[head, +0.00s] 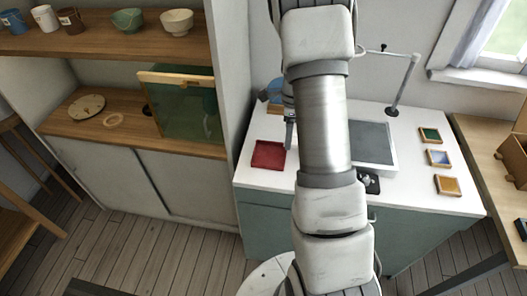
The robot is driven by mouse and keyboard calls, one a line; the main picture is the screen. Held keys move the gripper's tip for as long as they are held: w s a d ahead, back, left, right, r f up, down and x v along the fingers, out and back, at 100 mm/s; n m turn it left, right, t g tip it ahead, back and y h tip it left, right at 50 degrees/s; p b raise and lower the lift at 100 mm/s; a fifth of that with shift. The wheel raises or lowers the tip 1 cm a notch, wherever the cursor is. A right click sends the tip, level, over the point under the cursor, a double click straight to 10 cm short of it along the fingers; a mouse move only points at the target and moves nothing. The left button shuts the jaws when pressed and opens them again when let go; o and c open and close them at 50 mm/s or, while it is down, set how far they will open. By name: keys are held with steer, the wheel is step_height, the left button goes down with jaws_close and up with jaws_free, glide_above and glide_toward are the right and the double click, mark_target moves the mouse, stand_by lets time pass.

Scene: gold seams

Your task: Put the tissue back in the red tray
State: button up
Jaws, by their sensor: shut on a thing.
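The red tray (268,155) lies flat on the left front part of the white worktop. My gripper (289,146) points down at the tray's right edge, partly behind my own arm. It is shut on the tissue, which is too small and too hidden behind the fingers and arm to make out. I cannot tell how high the fingertips are above the worktop. No tissue shows in the tray.
The white worktop (415,190) carries a dark grey panel (371,143), a lamp stand (400,88) and three small framed colour tiles at right. A blue object (273,88) stands behind my gripper. A wooden shelf unit (100,120) with bowls and cups stands at left.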

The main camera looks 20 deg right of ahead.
glide_above(264, 156)
step_height(264, 156, down, 5)
steer(key=shift+r, duration=0.1)
steer(key=shift+f, duration=1.9)
steer(key=shift+f, duration=0.1)
steer(key=shift+f, duration=0.15)
steer(key=o, duration=1.2)
